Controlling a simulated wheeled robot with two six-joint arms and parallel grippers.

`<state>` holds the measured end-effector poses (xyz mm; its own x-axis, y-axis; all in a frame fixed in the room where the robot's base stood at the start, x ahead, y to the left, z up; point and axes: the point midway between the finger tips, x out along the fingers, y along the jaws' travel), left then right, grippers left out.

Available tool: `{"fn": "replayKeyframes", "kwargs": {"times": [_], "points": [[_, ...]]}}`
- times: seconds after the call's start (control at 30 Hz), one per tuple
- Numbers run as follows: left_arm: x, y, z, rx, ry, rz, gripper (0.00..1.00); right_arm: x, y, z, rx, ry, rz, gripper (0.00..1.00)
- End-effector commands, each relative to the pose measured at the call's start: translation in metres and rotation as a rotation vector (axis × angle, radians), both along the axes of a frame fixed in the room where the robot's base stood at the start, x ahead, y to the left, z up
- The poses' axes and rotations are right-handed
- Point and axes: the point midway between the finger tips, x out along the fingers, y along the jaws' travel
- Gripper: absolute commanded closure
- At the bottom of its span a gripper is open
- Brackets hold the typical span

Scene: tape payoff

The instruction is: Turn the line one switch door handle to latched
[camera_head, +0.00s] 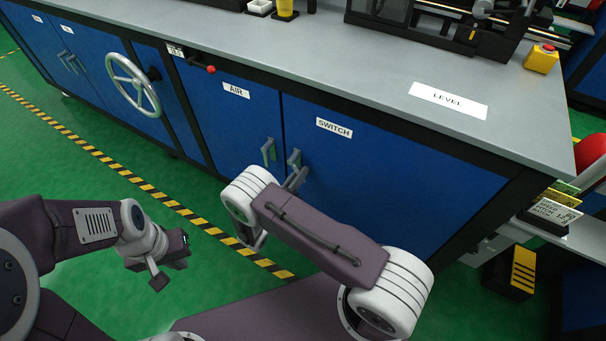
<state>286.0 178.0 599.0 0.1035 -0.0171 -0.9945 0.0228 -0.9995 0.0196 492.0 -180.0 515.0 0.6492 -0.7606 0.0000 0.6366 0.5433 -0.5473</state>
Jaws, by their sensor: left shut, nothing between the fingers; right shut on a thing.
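The blue switch door (355,165) carries a white SWITCH label (334,128) and looks closed in the bench front. Its grey handle (294,158) is at the door's left edge, with its top end showing and its lower part covered by my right gripper. My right gripper (297,175) is shut on this handle, its fingers partly hidden behind my own wrist. The handle's exact angle is hard to tell. My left gripper (168,266) is shut and empty, low over the green floor to the left, well apart from the doors.
The AIR door (230,115) with its own handle (268,152) is directly left of the switch door. A handwheel (133,84) and a red-knobbed lever (210,69) are further left. The grey bench top (330,60) overhangs the doors. Striped floor tape (150,190) runs along the front.

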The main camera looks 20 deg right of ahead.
Motion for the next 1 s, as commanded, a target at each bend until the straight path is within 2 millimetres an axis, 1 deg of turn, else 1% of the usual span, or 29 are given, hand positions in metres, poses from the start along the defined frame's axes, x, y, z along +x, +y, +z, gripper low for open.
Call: {"fn": "replayKeyframes", "kwargs": {"times": [0.03, 0.13, 0.5, 0.73, 1.0], "points": [[0.0, 0.0, -0.003, 0.0, 0.0, 0.0, 1.0, 0.001, 0.001, -0.004, 0.028, -0.031, -0.001, 1.0], [0.0, 0.0, -0.005, 0.0, 0.0, 0.0, 1.0, 0.005, 0.004, -0.006, 0.088, -0.102, -0.001, 1.0], [0.0, 0.0, -0.011, 0.0, 0.0, 0.0, 1.0, 0.016, 0.014, -0.01, 0.277, -0.323, -0.001, 1.0], [0.0, 0.0, -0.014, 0.0, 0.0, 0.0, 1.0, 0.021, 0.017, -0.01, 0.346, -0.405, -0.001, 1.0], [0.0, 0.0, -0.014, 0.0, 0.0, 0.0, 1.0, 0.023, 0.019, -0.01, 0.382, -0.447, -0.001, 1.0]]}}
